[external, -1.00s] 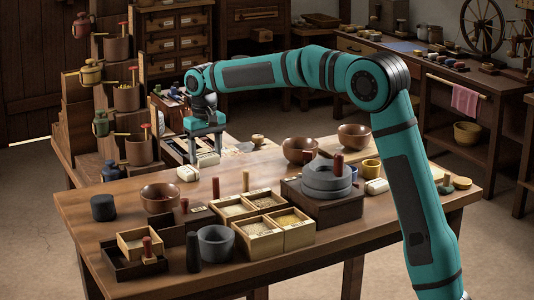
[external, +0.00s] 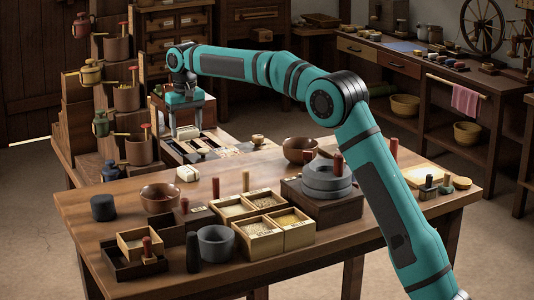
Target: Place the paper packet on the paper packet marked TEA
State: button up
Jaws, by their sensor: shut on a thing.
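My gripper (external: 186,134) is at the far left end of the table, low over a light tray with compartments (external: 232,133). Its two fingers point down. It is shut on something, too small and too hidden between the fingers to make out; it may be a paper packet. A cream packet-like thing (external: 188,174) lies on the table, in front of my gripper and apart from it. No TEA mark is readable on anything in this view.
Bowls (external: 160,197), grain boxes (external: 262,238), a grey mortar (external: 216,243) and a stone quern (external: 327,178) crowd the table.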

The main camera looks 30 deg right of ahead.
jog(key=shift+w+f, duration=0.2)
jog(key=shift+f, duration=4.75)
jog(key=shift+f, duration=0.1)
jog(key=o, duration=0.9)
jog(key=shift+o, duration=0.2)
notch_tip(320, 180, up, 12)
jog(key=shift+f, duration=0.1)
jog(key=shift+r, duration=0.25)
